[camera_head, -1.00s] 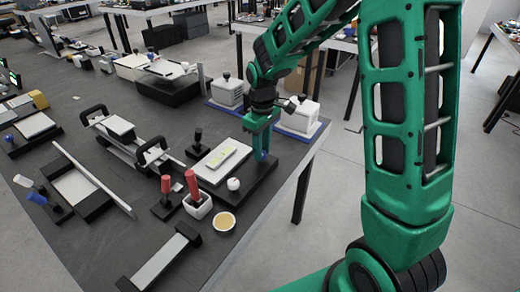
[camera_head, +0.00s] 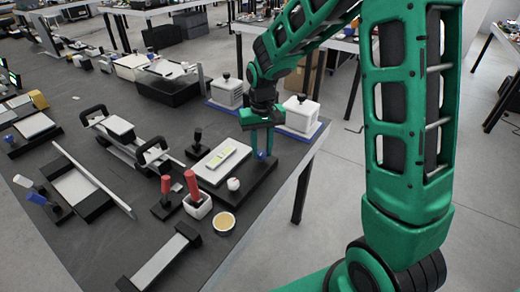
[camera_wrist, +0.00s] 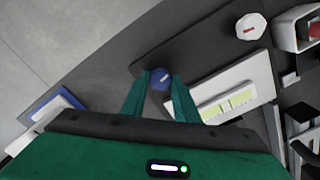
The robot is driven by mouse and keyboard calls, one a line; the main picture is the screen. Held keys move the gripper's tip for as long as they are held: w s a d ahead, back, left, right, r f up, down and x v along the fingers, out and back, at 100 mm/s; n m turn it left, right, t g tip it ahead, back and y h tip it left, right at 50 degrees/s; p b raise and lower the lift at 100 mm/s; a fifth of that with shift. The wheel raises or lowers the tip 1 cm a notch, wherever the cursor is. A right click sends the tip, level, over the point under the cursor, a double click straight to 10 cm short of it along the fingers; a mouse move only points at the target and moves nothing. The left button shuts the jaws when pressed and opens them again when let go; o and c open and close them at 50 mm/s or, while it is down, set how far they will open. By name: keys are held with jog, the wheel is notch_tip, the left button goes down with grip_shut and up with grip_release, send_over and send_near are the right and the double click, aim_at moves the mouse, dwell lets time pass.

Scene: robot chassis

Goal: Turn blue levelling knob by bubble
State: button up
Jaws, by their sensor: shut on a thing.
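The blue levelling knob (camera_wrist: 160,79) sits on a dark base beside a white plate (camera_wrist: 251,80); a bit of blue also shows in the head view (camera_head: 262,155). A yellow-green bubble vial (camera_head: 221,157) lies on the plate, and it also shows in the wrist view (camera_wrist: 228,104). My gripper (camera_wrist: 160,82) points down with one finger on each side of the blue knob and is shut on it. The head view also shows my gripper (camera_head: 261,151) at the base's far right end. The bubble inside the vial is too small to read.
A white knob with a red mark (camera_wrist: 250,27) stands at the base's near end. A white cup with a red handle (camera_head: 197,205) and a round yellowish dish (camera_head: 224,222) are close by. White blocks on blue trays (camera_head: 300,113) stand just behind. The table's right edge is near.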

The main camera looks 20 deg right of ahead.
aim_at(262, 152)
jog(key=shift+w+r, duration=0.1)
dwell(0.4)
jog(key=o, duration=1.1)
jog(key=shift+c, duration=0.2)
notch_tip(262, 152, up, 11)
jog(key=shift+f, duration=0.2)
